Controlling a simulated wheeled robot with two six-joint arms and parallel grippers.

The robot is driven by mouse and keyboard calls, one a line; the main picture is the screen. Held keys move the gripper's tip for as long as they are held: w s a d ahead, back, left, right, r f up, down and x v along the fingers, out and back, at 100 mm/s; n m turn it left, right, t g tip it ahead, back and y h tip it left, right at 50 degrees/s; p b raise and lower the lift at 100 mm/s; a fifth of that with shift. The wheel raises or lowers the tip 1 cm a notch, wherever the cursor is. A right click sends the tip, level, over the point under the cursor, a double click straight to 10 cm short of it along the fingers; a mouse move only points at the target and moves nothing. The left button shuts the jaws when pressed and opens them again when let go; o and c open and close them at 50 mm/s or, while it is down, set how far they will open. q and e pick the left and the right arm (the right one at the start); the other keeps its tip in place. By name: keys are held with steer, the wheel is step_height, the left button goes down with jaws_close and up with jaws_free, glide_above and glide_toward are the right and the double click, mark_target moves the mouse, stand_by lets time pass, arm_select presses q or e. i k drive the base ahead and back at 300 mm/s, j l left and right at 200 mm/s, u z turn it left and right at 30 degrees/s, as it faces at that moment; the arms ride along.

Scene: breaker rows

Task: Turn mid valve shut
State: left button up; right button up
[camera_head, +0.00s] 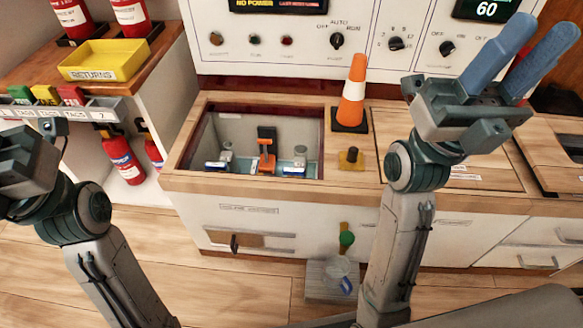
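An open recess (197,140) in the wooden counter holds several small fittings. An upright orange-and-black fitting (266,150) stands in its middle, and looks like the mid valve. White-and-blue fittings stand on its left (222,160) and right (297,163). They are too small to tell which way any valve is turned. My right gripper (545,32) is raised at the upper right, well away from the recess. Its two blue fingers are apart with nothing between them. My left gripper (25,160) is at the left edge, away from the recess; its fingertips are not visible.
An orange cone (354,92) stands on the counter right of the recess, behind a yellow plate with a dark knob (351,157). A control panel (290,52) rises behind. A yellow returns tray (103,60) and fire extinguishers (122,158) are at left.

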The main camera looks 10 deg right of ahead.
mark_target(255, 162)
steer(key=l+u, duration=0.1)
steer(key=l, duration=0.5)
steer(key=k+l, duration=0.15)
steer(key=l, duration=0.5)
steer(key=u, duration=0.05)
